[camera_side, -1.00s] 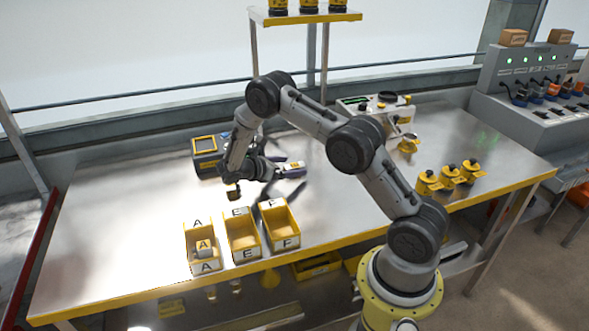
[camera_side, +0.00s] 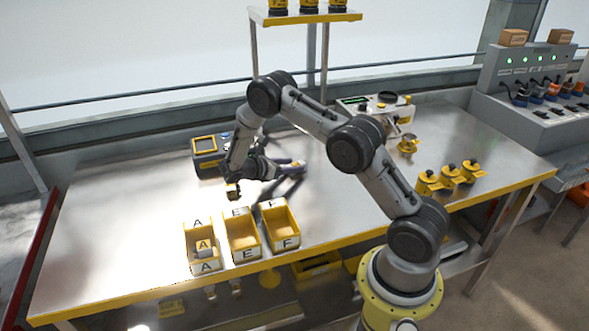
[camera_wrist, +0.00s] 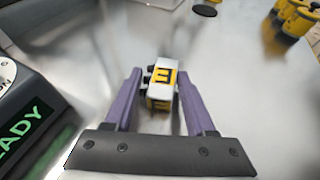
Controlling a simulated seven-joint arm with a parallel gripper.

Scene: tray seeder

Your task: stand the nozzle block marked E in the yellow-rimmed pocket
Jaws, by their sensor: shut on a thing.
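In the wrist view, the nozzle block marked E (camera_wrist: 161,91) is a white and yellow block with a black letter, which lies sideways in that view. My gripper (camera_wrist: 159,79) has purple fingers, one on each side of the block, and is shut on it. In the side view, my gripper (camera_side: 292,165) is above the bench, behind the bins and right of the grey device (camera_side: 208,161). I cannot clearly make out the block between the fingers there. The device has a yellow-rimmed square (camera_side: 205,144) on top. Its green READY display (camera_wrist: 35,130) shows at the wrist view's left.
Yellow bins marked A (camera_side: 189,262), E (camera_side: 233,248) and F (camera_side: 272,237) stand at the bench's front. Yellow canisters (camera_side: 450,175) stand right. The bench's left is clear.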

